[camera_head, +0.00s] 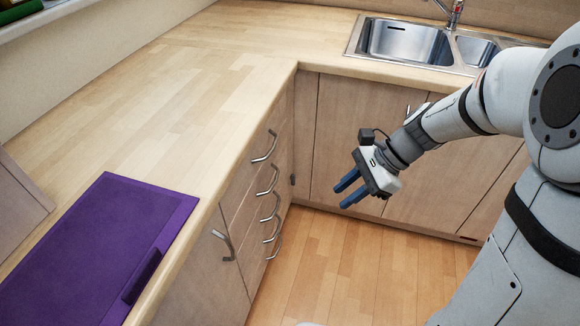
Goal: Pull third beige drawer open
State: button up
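A stack of several beige drawers (248,195) is in the left cabinet run, seen at a steep angle, each with a curved metal handle. The third handle from the top (270,207) is in plain view, and the drawers look shut. My gripper (346,194) is to the right of the drawers, over the floor, pointing left and down. Its two blue fingers are apart with nothing between them. It touches no handle.
A wooden worktop (215,85) runs above the drawers to the corner. A metal sink (405,42) is at the back right. A purple panel (95,250) lies on the worktop at the left. Beige cupboard doors (355,130) stand behind my gripper. The wooden floor (345,265) is clear.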

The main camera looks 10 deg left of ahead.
jog(key=w+a+f+m+y+b, duration=0.3)
jog(key=w+a+f+m+b, duration=0.15)
jog(key=f, duration=0.35)
jog(key=w+a+f+m+y+b, duration=0.2)
jog(key=w+a+f+m+b, duration=0.15)
jog(key=f+m, duration=0.4)
jog(key=m+t+y+b, duration=0.45)
jog(key=m+b, duration=0.35)
jog(key=m, duration=0.4)
send_near(276, 209)
jog(key=a+f, duration=0.1)
jog(key=a, duration=0.2)
jog(key=shift+g+y, duration=0.25)
jog(key=shift+g, duration=0.1)
jog(key=a, duration=0.2)
jog(key=w+a+b, duration=0.1)
jog(key=a, duration=0.4)
jog(key=shift+w+f+b, duration=0.15)
jog(key=shift+f+b, duration=0.15)
jog(key=shift+b, duration=0.05)
grip_shut()
